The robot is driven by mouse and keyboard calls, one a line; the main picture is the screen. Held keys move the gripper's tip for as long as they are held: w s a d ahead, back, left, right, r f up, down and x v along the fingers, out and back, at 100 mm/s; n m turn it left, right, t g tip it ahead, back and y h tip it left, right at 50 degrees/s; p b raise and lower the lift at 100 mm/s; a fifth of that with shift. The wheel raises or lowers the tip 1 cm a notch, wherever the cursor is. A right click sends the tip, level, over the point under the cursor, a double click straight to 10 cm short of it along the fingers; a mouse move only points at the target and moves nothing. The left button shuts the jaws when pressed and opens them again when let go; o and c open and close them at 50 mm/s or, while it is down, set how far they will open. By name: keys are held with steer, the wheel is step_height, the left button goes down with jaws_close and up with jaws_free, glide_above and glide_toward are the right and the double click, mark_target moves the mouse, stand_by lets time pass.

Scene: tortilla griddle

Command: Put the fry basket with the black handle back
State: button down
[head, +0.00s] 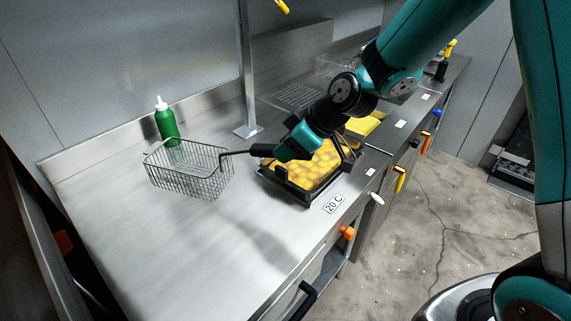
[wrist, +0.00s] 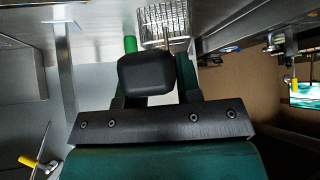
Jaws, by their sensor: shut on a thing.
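The wire fry basket (head: 188,172) is at the left, over the bare steel counter. Its dark handle (head: 262,150) runs right to my gripper (head: 287,150), which is shut on the handle's black grip. I cannot tell whether the basket's bottom touches the counter. In the wrist view, the black grip (wrist: 147,76) sits between my two fingers (wrist: 150,92), with the basket (wrist: 163,24) beyond it. A black-framed fryer well (head: 288,189) filled with bubbling yellow stuff lies under and just right of my gripper, which hides part of its rim.
A green squeeze bottle (head: 167,122) stands close behind the basket. A steel post (head: 246,80) rises behind the handle. Another wire basket (head: 332,66) is farther back. Knobs, including an orange one (head: 348,232), line the counter front. The left and front counter (head: 150,245) is clear.

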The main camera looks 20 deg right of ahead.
step_height(320, 180, down, 6)
steer(key=shift+r+p, duration=0.15)
steer(key=shift+p, duration=0.25)
steer(key=c, duration=0.8)
jaws_free()
steer(key=b+v, duration=0.2)
steer(key=v, duration=1)
steer(key=s+a+r+m+g+h, duration=0.1)
steer(key=s+a+r+m+g, duration=0.1)
steer(key=s, duration=0.8)
steer(key=s+a+r+m+g+h, duration=0.1)
steer(key=s+a+r+m+g, duration=0.1)
steer(key=s, duration=0.9)
step_height(320, 180, up, 2)
steer(key=shift+s+a+r, duration=0.25)
steer(key=shift+s+a, duration=0.05)
steer(key=shift+a, duration=0.55)
